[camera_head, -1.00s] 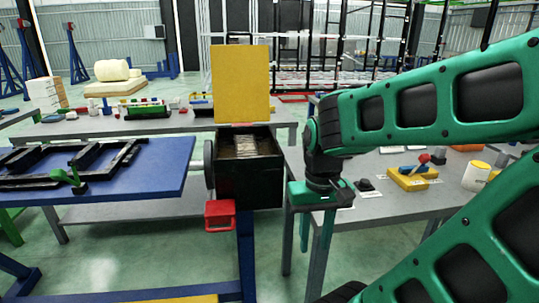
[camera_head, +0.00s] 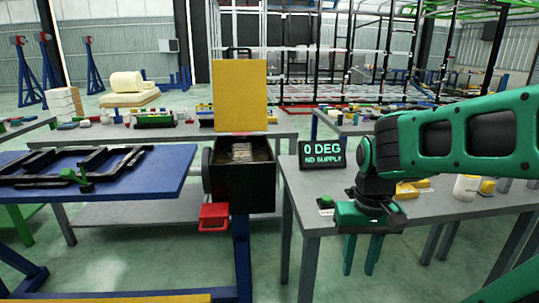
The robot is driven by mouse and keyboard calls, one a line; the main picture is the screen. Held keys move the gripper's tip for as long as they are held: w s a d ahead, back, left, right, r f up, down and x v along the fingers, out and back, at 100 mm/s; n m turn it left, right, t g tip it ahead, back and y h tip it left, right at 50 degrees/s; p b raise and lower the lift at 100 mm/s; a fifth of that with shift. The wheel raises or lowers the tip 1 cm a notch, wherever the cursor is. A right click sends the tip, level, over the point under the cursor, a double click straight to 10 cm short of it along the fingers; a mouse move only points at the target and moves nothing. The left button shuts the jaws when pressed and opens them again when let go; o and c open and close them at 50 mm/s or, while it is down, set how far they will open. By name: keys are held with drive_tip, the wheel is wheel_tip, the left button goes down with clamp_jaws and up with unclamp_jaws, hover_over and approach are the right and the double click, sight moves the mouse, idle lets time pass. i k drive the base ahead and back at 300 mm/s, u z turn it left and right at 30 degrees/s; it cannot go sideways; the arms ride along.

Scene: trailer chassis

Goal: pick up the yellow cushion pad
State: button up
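I cannot tell for sure which thing is the yellow cushion pad. A flat yellow square panel (camera_head: 240,96) stands upright at the back of an open black box (camera_head: 247,188), like a raised lid. A flat yellow surface (camera_head: 165,299) shows only its edge at the bottom of the view. A pale yellow roll (camera_head: 126,82) lies on a stack far back left. My gripper (camera_head: 362,256) hangs over the right grey table's front area, right of the black box. Its two green fingers point down, apart, with nothing seen between them. It touches none of these yellow things.
The right grey table (camera_head: 440,205) bears a black display (camera_head: 322,155), a green button (camera_head: 326,201) and small yellow parts. A blue table (camera_head: 140,187) with black frame parts stands left. A red tray (camera_head: 214,216) hangs below the box. Green floor shows between the tables.

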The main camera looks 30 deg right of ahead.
sight(487, 188)
drive_tip(key=z, duration=0.6)
drive_tip(key=i, duration=1)
drive_tip(key=z, duration=0.1)
drive_tip(key=k, duration=0.45)
drive_tip(key=z, duration=2.9)
